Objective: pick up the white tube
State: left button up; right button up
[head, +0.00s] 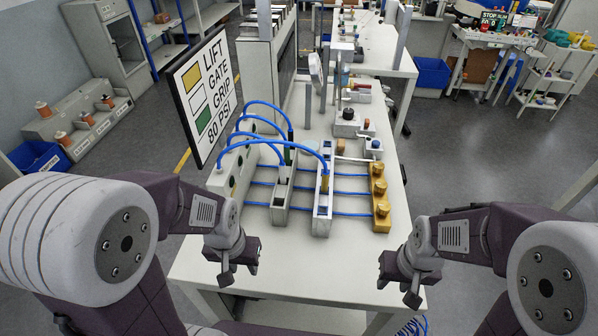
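A short white tube end (283,173) appears to stand upright in the slotted grey block (281,205), with a blue hose arching from it to the left; it is small and partly blurred. A yellow tube (325,182) stands in the taller white block (322,212) to its right. A dark green tube end (290,147) shows behind the grey block. My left gripper (238,271) is open and empty near the table's front left. My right gripper (398,286) is open and empty at the front right edge. Both are apart from the tubes.
A sign (203,93) pairs yellow with LIFT, white with GATE and green with GRIP. Blue hoses run to a grey manifold (232,170) on the left and a brass block (380,205) on the right. The table's front (300,265) is clear.

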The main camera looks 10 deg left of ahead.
aim_at(282, 167)
jog(key=k+j, duration=0.15)
jog(key=j+z, duration=0.15)
jog(key=j, duration=0.3)
jog(key=k+j+z, duration=0.1)
jog(key=j, duration=0.3)
jog(key=k+j+z, duration=0.15)
jog(key=j, duration=0.25)
jog(key=k+j+z, duration=0.1)
jog(key=j, duration=0.3)
jog(key=i+j+z, duration=0.1)
jog(key=i+j, duration=0.15)
jog(key=j, duration=0.3)
jog(key=i+j+z, duration=0.15)
jog(key=k+j, duration=0.05)
jog(key=j, duration=0.05)
